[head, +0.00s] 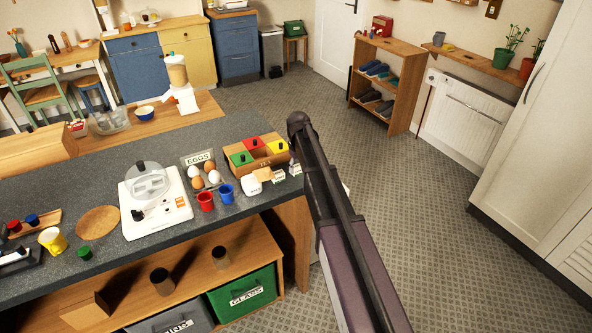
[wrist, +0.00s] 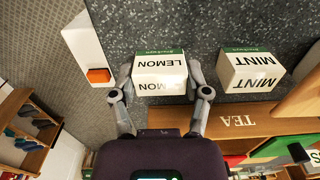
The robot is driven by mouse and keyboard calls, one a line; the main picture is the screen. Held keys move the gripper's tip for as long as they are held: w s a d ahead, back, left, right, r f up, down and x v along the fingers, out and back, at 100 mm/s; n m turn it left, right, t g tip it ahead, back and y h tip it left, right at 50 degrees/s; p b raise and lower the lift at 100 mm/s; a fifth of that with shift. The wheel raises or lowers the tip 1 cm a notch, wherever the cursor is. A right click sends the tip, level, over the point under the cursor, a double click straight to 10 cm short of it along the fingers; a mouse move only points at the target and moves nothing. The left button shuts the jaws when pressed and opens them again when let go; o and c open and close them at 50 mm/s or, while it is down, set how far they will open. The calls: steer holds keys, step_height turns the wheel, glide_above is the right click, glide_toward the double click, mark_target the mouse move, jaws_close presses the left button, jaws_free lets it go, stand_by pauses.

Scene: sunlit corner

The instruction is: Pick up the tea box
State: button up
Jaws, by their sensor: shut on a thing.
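A small white tea carton with a green band, marked LEMON (wrist: 159,85), is between the two fingers of my gripper (wrist: 159,70) in the wrist view. The fingers press on its two sides. A similar carton marked MINT (wrist: 250,75) stands beside it, apart from the fingers. Behind them is a wooden box marked TEA (wrist: 205,122). In the head view the wooden tea box (head: 274,160), with red, yellow and green sections, sits on the dark counter near its right end. Small white cartons (head: 279,174) stand before it. My gripper cannot be made out there.
A white object with an orange button (wrist: 98,76) is close beside the gripper. The floor (head: 400,230) right of the counter is clear.

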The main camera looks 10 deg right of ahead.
mark_target(298, 166)
step_height(298, 166, up, 4)
steer(key=p, duration=0.3)
steer(key=shift+f, duration=0.25)
steer(key=s+a+p, duration=0.1)
steer(key=s+a, duration=0.1)
steer(key=s, duration=0.5)
steer(key=s+a+r+p, duration=0.1)
steer(key=s, duration=0.7)
steer(key=shift+s+a+r, duration=0.25)
steer(key=shift+a, duration=0.1)
